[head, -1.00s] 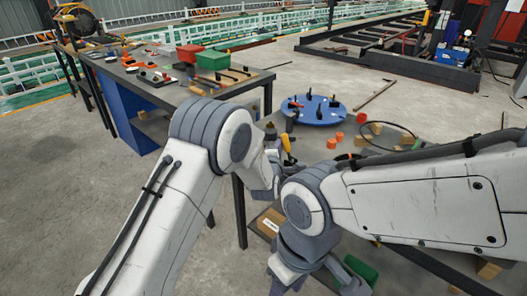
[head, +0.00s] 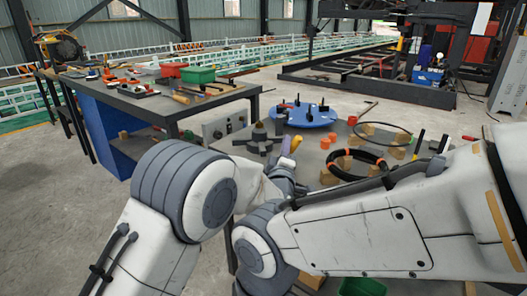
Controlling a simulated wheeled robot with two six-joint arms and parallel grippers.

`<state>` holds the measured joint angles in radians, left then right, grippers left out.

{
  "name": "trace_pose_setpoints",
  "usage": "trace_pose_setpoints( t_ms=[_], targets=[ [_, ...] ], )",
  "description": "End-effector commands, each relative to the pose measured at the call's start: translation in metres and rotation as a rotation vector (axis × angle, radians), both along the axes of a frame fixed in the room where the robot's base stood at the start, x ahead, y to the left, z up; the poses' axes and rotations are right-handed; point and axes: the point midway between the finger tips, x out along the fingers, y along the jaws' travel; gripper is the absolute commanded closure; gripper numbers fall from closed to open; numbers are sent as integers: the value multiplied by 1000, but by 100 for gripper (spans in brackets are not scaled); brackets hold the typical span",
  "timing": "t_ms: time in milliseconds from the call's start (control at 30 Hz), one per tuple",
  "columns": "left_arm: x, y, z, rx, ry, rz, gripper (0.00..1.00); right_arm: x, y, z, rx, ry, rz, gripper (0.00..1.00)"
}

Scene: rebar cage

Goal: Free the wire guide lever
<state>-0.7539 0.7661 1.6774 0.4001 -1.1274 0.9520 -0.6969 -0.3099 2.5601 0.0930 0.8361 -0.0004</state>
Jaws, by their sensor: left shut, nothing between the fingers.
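A small upright piece with a yellow end (head: 296,142) stands just beyond my left gripper; it may be the wire guide lever, but I cannot tell for sure. My left gripper (head: 285,163) is shut and empty, over the near side of the grey table, partly hidden behind my own arm links. Whether its fingertips touch the yellow-ended piece is not clear. A dark star-shaped knob or fixture (head: 258,140) is left of it. My right arm crosses the lower right, and its gripper is not in view.
The grey table (head: 325,165) holds a blue round plate (head: 305,116) with black pegs, a black wire coil (head: 354,163), orange pieces and wooden blocks. A grey control box (head: 224,125) stands left. A workbench (head: 150,103) with tools and red and green bins is farther left.

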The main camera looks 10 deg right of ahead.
Motion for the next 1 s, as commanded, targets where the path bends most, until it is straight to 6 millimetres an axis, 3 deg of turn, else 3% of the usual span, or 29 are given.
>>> trace_pose_setpoints(
  t_ms=[767, 1000],
  targets=[
    [-3, -2, -2, -1, 4, 0, 100, 0, 0, -9, 0, 0, 0, 50],
    [7, 10, 12, -2, 1, -9, 100, 0, 0, -13, 0, 0, 0, 50]
  ],
)
